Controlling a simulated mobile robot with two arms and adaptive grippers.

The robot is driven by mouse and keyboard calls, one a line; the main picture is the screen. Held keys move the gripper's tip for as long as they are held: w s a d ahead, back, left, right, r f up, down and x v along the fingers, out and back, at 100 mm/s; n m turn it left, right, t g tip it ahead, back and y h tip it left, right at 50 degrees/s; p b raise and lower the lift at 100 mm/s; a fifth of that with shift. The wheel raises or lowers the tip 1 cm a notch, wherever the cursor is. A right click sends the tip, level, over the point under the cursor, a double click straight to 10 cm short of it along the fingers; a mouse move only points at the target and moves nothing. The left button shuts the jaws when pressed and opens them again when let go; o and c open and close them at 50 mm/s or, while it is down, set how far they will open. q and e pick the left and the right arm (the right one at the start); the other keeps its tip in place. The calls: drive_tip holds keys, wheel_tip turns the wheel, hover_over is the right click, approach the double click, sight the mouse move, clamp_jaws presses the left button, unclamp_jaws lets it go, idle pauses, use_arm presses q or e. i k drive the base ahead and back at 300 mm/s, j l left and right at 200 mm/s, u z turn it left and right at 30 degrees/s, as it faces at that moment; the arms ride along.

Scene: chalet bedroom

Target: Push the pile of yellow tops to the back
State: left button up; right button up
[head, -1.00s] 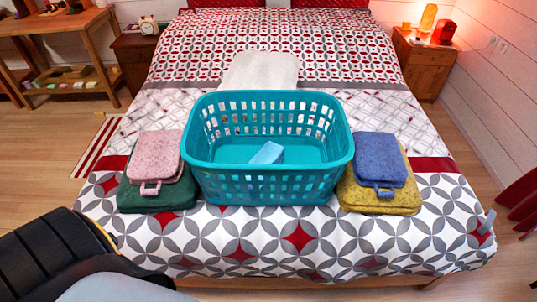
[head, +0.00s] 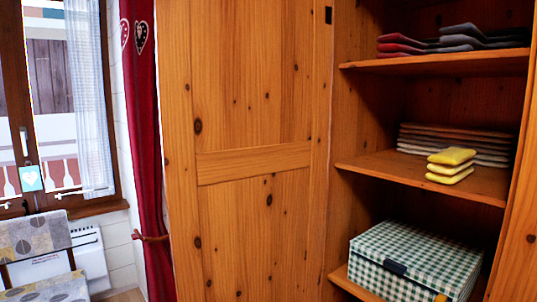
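A small pile of folded yellow tops (head: 450,166) lies on the middle shelf (head: 408,175) of an open wooden wardrobe, at the right of the head view. The pile sits towards the shelf's front edge. Behind it is a wider, flat stack of folded grey and brownish cloths (head: 455,141), which the yellow pile partly covers. Neither of my grippers shows in the head view.
The upper shelf (head: 435,61) holds folded red and dark grey clothes (head: 456,39). A green checked box (head: 416,258) stands on the lower shelf. A wooden door panel (head: 250,125) fills the middle. A window, red curtain (head: 145,110) and patterned chair (head: 38,240) are at left.

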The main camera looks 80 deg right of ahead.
sight(449, 166)
drive_tip(key=z, duration=3.8)
